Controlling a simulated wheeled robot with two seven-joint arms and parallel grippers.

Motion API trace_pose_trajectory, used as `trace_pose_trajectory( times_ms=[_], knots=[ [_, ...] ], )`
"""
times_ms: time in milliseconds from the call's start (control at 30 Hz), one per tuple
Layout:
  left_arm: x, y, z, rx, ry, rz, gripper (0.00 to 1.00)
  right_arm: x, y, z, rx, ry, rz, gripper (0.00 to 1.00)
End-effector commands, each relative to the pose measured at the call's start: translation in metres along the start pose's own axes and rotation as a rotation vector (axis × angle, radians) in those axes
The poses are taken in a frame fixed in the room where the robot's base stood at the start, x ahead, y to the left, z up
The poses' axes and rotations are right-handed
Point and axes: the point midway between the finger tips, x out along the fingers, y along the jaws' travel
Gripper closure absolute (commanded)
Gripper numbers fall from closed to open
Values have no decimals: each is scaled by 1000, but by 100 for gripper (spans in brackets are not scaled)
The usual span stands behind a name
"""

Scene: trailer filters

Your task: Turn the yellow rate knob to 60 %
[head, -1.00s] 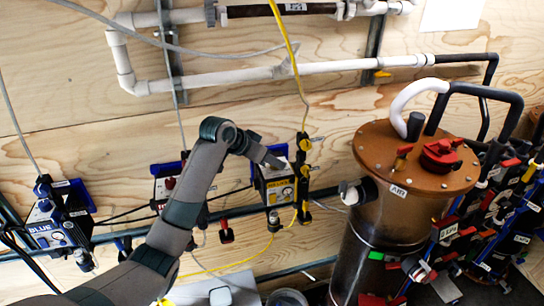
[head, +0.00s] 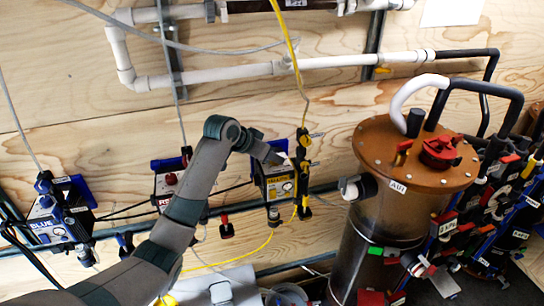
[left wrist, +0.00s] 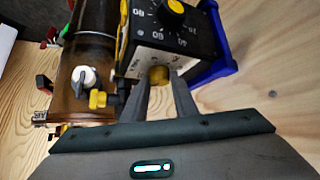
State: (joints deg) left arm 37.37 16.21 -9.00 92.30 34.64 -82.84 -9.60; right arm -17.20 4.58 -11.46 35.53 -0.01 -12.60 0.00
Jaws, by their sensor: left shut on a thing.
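The yellow-labelled pump box (head: 280,188) is mounted by the plywood wall, left of the brown-lidded tank. My left gripper (head: 276,160) is at its top; the arm hides part of the box. In the left wrist view, the dark box face (left wrist: 200,30) has a printed dial with 80, 60 and 40 legible. A black dial knob with a yellow cap (left wrist: 175,7) is cut by the top edge. A yellow knob (left wrist: 159,74) projects from the white adjoining face. My left gripper (left wrist: 160,84) is shut on this knob. Its pointer setting is not readable. My right gripper is not in view.
The tank (head: 400,225) stands close right of the yellow pump. A red-knobbed pump (head: 168,180) and a blue pump (head: 60,218) are to its left. A yellow tube (head: 292,50) hangs above. White pipes (head: 230,75) cross the wall.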

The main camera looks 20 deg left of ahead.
Motion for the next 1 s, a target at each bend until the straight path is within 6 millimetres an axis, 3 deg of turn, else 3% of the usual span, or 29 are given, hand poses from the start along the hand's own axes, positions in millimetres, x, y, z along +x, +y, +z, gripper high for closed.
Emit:
trace_pose_trajectory(
  times_ms=[1000],
  knots=[
    [2, 11, -4, -485, 35, -481, 97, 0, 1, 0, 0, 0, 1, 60]
  ],
)
